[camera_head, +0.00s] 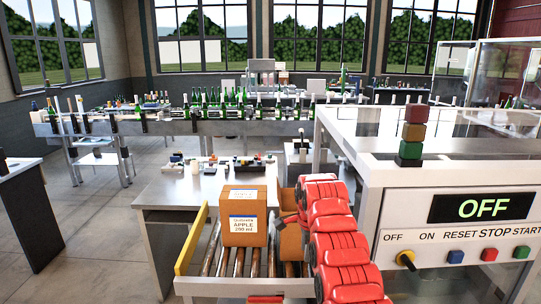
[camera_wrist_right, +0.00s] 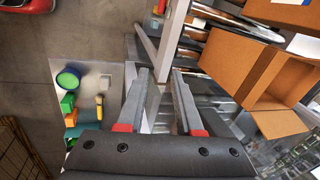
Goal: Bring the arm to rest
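My red right arm reaches up the middle of the head view, in front of the machine panel. Its gripper (camera_head: 287,218) is small and partly hidden there, beside a cardboard box. In the right wrist view, the two grey fingers of my right gripper (camera_wrist_right: 161,75) stand apart with nothing between them. My left gripper is not in view.
A closed carton (camera_head: 243,213) labelled APPLE sits on the roller conveyor (camera_head: 209,253). An open carton (camera_wrist_right: 240,65) lies right of my fingers in the wrist view. The machine panel (camera_head: 462,244) reads OFF. A grey table (camera_head: 175,190) stands behind the conveyor.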

